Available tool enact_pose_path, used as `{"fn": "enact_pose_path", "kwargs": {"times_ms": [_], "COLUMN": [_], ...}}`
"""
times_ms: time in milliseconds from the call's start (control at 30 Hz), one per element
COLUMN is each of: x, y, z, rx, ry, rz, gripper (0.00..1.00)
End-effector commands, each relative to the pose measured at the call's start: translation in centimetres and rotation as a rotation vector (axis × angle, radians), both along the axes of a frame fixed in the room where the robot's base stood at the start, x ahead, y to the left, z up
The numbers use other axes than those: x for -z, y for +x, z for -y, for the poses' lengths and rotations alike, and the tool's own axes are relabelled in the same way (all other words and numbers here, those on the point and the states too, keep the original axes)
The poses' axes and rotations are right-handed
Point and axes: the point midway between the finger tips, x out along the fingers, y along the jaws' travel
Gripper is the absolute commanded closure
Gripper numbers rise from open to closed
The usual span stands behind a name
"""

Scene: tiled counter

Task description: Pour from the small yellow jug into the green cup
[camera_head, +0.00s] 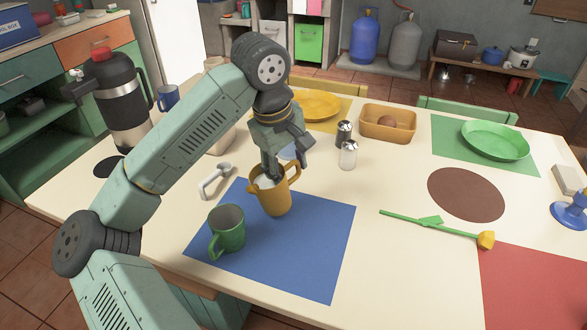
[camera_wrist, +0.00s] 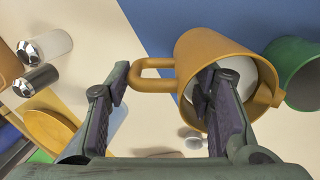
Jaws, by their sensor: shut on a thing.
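The small yellow jug (camera_head: 276,201) is upright over the blue mat (camera_head: 320,240), with whitish contents inside; I cannot tell whether its base touches the mat. It also shows in the wrist view (camera_wrist: 205,45). My gripper (camera_head: 282,160) comes down on it from above. In the wrist view, one finger of my gripper (camera_wrist: 160,85) reaches inside the jug's mouth and the other is outside by the handle, so it is shut on the jug's handle side. The green cup (camera_head: 228,236) stands upright on the blue mat, left of and nearer than the jug, with a small gap between them.
A white-handled item (camera_head: 215,182) lies left of the jug. Salt and pepper shakers (camera_head: 347,155) stand behind it to the right. A black and steel flask (camera_head: 120,105) stands at the left. A green yellow-tipped utensil (camera_head: 440,229) lies right. The mat's right part is clear.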

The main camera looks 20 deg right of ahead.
Motion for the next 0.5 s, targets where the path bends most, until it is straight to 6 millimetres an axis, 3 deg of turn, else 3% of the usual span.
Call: {"fn": "enact_pose_path", "kwargs": {"times_ms": [500], "x": [-3.8], "y": [-1.3], "z": [-3.0], "rx": [-0.001], "ry": [-0.096], "rz": [0.043], "gripper": [0.94]}}
